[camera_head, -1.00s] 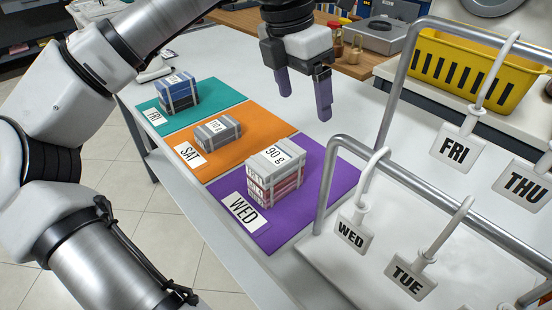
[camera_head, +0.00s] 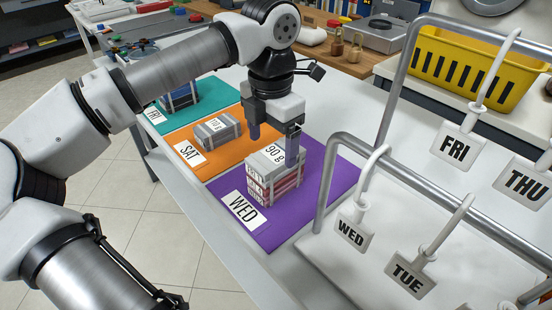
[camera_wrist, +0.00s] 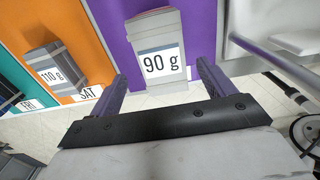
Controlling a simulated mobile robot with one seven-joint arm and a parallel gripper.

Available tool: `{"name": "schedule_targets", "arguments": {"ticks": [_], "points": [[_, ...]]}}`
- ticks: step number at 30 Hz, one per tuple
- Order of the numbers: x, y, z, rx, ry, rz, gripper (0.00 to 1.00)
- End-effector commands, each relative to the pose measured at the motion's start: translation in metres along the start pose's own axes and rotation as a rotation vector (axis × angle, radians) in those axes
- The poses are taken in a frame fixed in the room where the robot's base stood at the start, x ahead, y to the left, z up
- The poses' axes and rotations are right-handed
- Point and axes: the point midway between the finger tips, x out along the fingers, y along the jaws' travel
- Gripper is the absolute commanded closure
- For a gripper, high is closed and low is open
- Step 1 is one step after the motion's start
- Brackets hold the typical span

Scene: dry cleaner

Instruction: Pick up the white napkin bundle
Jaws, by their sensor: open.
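The white napkin bundle (camera_head: 268,184), a strapped stack with a pale top, reddish stripes on its sides and a "90 g" label, stands on the purple WED mat (camera_head: 318,193). My gripper (camera_head: 273,140) is open and empty, pointing down above the back of the bundle. In the wrist view the bundle (camera_wrist: 158,90) appears between the two purple fingers, apart from both. In the head view the right finger partly covers the bundle's back top edge.
A grey "110 g" bundle (camera_head: 218,131) lies on the orange SAT mat (camera_head: 255,117). A blue bundle (camera_head: 180,95) on the teal FRI mat (camera_head: 215,92) is partly hidden by my arm. A metal rail (camera_head: 320,190) with hanging day tags stands at right.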

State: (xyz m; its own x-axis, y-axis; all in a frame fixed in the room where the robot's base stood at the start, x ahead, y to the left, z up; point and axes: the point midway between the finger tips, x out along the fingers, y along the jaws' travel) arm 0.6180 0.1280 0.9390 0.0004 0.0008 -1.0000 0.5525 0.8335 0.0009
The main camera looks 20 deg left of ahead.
Motion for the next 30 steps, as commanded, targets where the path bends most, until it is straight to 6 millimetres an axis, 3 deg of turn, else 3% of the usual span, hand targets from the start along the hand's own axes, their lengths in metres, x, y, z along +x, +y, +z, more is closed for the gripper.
{"name": "schedule_targets", "arguments": {"ticks": [7, 14, 26, 30], "points": [[0.036, -0.003, -0.001, 0.001, 0.001, -0.002, 0.18], [0.040, -0.003, 0.000, 0.001, -0.001, -0.001, 0.18], [0.039, -0.003, 0.000, 0.001, 0.000, -0.001, 0.68], [0.039, -0.003, 0.000, 0.001, 0.000, -0.001, 0.68]]}}
